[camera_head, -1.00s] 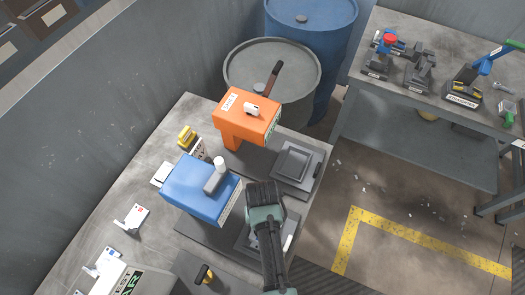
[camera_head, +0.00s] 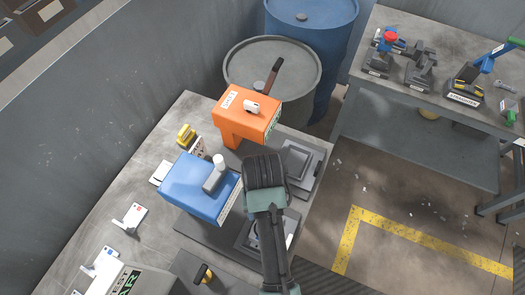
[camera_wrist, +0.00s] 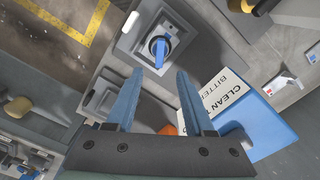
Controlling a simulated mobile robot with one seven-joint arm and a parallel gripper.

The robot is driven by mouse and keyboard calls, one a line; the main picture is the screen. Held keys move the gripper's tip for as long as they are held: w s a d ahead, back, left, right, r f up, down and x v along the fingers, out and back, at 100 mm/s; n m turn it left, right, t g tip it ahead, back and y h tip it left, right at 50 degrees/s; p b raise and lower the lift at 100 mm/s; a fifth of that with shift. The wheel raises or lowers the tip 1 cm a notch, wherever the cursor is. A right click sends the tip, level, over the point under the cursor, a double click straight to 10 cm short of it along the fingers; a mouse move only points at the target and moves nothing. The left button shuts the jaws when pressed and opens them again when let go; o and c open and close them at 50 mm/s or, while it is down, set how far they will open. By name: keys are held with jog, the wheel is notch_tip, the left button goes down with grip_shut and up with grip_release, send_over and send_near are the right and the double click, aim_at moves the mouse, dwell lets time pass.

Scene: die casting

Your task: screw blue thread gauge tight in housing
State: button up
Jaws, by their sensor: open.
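The blue thread gauge (camera_wrist: 159,47) shows in the wrist view as a blue handle on a dark round base, standing in the grey housing (camera_wrist: 137,39). I cannot tell how deep it is screwed in. My gripper (camera_wrist: 158,72) is open and empty, its two blue-grey fingers apart. In the wrist picture the gauge lies just beyond the fingertips, roughly between them, and no finger appears to touch it. In the head view the housing (camera_head: 289,226) is partly hidden behind my arm, and my fingertips are hidden too.
A blue press-like block (camera_head: 190,187) stands left of the housing; an orange one (camera_head: 238,110) stands behind. An empty-looking grey fixture (camera_head: 298,160) sits at the right table edge. A CLEAN sign (camera_wrist: 217,97) is close to my right finger. A second table (camera_head: 440,130) stands right.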

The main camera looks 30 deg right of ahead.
jog(key=shift+r, duration=1.55)
